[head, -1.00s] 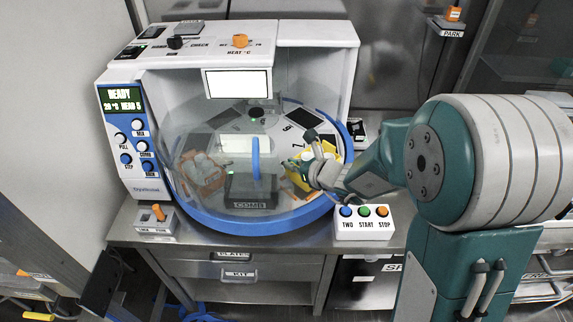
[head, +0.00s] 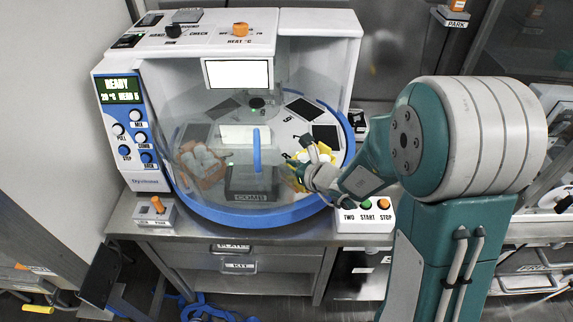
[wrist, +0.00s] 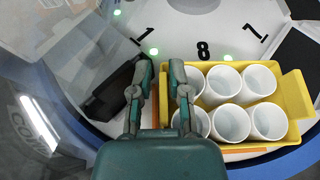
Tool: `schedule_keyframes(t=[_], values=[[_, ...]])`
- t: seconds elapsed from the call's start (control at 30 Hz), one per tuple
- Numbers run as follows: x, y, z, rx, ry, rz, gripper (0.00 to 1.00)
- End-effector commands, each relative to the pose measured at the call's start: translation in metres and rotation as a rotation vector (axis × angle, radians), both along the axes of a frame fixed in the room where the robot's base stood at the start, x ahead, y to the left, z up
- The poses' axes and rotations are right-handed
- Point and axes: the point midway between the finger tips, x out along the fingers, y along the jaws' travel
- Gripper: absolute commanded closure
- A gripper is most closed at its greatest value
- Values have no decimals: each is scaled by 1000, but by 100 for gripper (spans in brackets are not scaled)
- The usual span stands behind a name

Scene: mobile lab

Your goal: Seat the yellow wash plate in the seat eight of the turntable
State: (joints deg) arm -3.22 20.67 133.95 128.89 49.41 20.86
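The yellow wash plate (wrist: 220,148) is a tray of several white cups, in the right half of the wrist view. It lies flat at the turntable's rim, beside the printed 8 (wrist: 203,50). Whether it is fully down in the seat cannot be told. The head view shows the plate (head: 296,180) at the turntable's right front, partly behind my gripper (head: 308,150). In the wrist view my gripper (wrist: 163,72) has its fingers apart at the plate's left end, with a yellow edge between them. The right finger overlaps the cups. I see no clear contact on both sides.
The blue-rimmed turntable (head: 225,212) sits under a clear cover. A black COMB block (head: 251,184) stands left of the plate, and an orange tray of white items (head: 203,163) farther left. A TWO, START, STOP button box (head: 364,218) stands at the right front.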

Motion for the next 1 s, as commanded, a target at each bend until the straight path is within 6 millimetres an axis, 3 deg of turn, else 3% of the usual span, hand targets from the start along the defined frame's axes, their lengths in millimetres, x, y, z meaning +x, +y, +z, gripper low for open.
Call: schedule_keyframes(t=[0.4,0.6,0.87,1.0], values=[[-55,-53,33,0,-3,-6,77],[-73,-68,42,0,-1,-2,77],[-79,-68,46,-16,-12,24,77],[-98,-52,63,-145,-106,199,77]])
